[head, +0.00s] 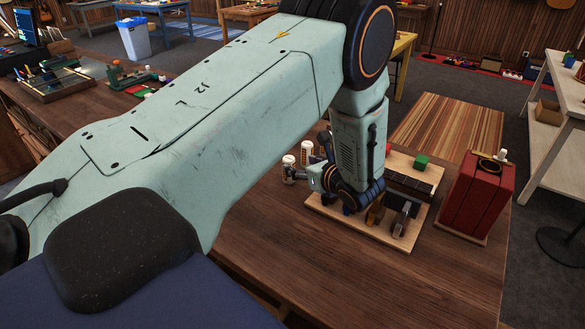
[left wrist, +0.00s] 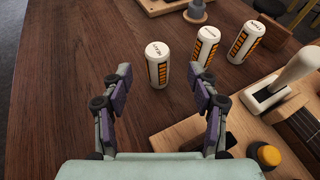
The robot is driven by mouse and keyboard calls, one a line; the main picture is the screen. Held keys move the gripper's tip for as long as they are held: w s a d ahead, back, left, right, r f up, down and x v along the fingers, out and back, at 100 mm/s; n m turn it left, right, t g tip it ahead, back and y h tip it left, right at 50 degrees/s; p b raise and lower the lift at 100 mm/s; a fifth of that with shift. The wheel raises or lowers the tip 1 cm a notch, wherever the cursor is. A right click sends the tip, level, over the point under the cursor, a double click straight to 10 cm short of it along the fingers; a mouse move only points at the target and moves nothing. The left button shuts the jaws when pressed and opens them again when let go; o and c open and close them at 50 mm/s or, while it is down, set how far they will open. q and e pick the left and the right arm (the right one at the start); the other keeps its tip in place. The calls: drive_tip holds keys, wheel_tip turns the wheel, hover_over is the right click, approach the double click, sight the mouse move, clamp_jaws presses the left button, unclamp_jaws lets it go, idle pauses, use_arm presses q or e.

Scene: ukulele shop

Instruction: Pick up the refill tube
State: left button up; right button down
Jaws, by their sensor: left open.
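Three white tubes with orange-and-black striped labels stand upright on the wooden table in the left wrist view: the nearest tube (left wrist: 158,68), a middle tube (left wrist: 204,46) and a right-hand tube (left wrist: 245,42). In the head view the left gripper (head: 299,175) is low beside the tubes (head: 289,161), partly hidden by my arm. My right gripper is not in view.
A wooden board (head: 412,236) with tools and a white-handled tool (left wrist: 285,78) lies right of the gripper. A red box (head: 470,196) stands further right. A grey round-based object (left wrist: 196,12) is behind the tubes. Bare table (left wrist: 60,90) lies to the left.

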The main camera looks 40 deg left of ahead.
sight(292, 162)
use_arm(q)
drive_tip(key=shift+a+f, duration=0.1)
drive_tip(key=shift+a, duration=0.3)
drive_tip(key=p+x, duration=0.1)
drive_tip(key=x, duration=0.5)
drive_tip(key=shift+a+f, duration=0.1)
drive_tip(key=shift+f, duration=0.05)
drive_tip(key=shift+a, duration=0.15)
drive_tip(key=shift+s, duration=0.1)
drive_tip(key=c, duration=1.2)
clamp_jaws()
